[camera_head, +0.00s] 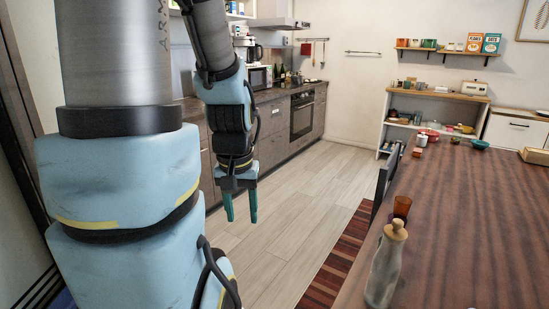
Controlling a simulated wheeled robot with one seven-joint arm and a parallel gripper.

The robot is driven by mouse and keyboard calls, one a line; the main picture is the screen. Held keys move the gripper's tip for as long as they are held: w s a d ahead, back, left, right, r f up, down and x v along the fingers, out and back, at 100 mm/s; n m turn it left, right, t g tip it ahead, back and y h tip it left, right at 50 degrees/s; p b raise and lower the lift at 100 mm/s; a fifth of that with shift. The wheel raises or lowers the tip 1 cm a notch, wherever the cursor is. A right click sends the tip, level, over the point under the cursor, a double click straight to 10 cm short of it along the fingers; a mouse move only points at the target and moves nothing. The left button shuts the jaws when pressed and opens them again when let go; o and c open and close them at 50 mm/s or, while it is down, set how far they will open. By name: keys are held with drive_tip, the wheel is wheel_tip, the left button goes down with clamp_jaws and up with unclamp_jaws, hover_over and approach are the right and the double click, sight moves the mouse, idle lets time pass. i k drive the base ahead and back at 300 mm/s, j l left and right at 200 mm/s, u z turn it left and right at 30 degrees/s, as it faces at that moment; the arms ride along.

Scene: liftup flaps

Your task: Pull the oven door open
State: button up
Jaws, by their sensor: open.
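The oven (302,115) is built into the row of lower cabinets along the left wall, toward the back. It has a dark front with a handle bar near its top, and its door looks shut. My gripper (241,208) hangs pointing down in mid-picture, with two teal fingers apart and nothing between them. It is well short of the oven, in front of the nearer cabinets and over the pale floor as seen here. My arm hides part of the counter and cabinets on the left.
The floor (300,190) between counter and table is clear.

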sight(301, 112)
drive_tip(key=i+j, duration=0.35)
drive_tip(key=i, duration=0.15)
drive_tip(key=i+j+u, duration=0.15)
drive_tip(key=i+j, duration=0.15)
drive_tip(key=i, duration=0.2)
drive_tip(key=i+l+z, duration=0.1)
drive_tip(key=i+z, duration=0.6)
drive_tip(key=i, duration=0.25)
drive_tip(key=i+j+z, duration=0.2)
drive_tip(key=i+z, duration=0.3)
drive_tip(key=i, duration=1.95)
drive_tip(key=i+l+u, duration=0.1)
drive_tip(key=i+u, duration=0.3)
drive_tip(key=i+l+u, duration=0.3)
drive_tip(key=i+u, duration=0.15)
drive_tip(key=i+l+u, duration=0.85)
drive_tip(key=l, duration=0.2)
drive_tip(key=i+l+u, duration=0.2)
drive_tip(key=l+u, duration=0.2)
drive_tip(key=l, duration=0.2)
drive_tip(key=i+l+u, duration=0.15)
drive_tip(key=l+u, duration=0.3)
drive_tip(key=l, duration=0.2)
